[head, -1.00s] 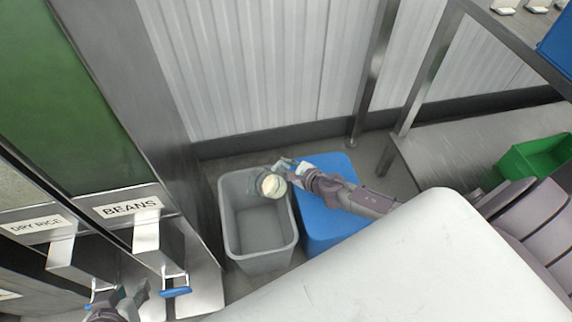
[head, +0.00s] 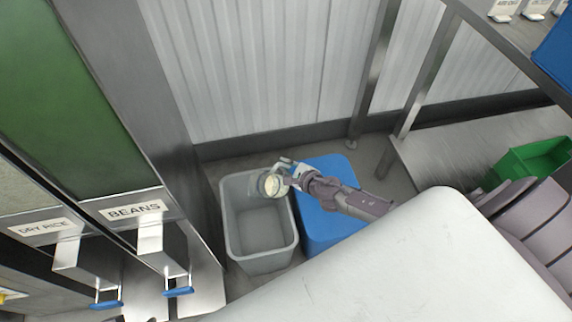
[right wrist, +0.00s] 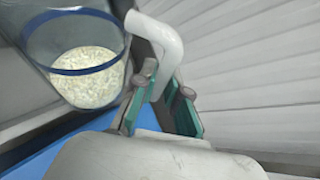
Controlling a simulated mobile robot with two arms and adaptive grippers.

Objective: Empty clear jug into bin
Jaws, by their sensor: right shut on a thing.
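The clear jug (head: 262,188) is over the upper right part of the open grey bin (head: 232,253) in the head view. It looks tilted, with its mouth toward the left. Pale rice grains (right wrist: 90,80) lie in its bottom, and a blue band (right wrist: 85,70) rings it in the right wrist view. My right gripper (head: 289,176) is shut on the jug's white handle (right wrist: 160,38); its green-padded fingers (right wrist: 160,105) are on either side of the handle. The part of the bin's floor that shows looks bare. My left gripper is out of view.
A blue-topped container (head: 312,225) stands right beside the bin. Dispensers labelled BEANS (head: 137,211) and DRY RICE (head: 45,228) are at the left. A corrugated wall (head: 250,70) is behind, and a metal bench with a green crate (head: 535,160) is at the right.

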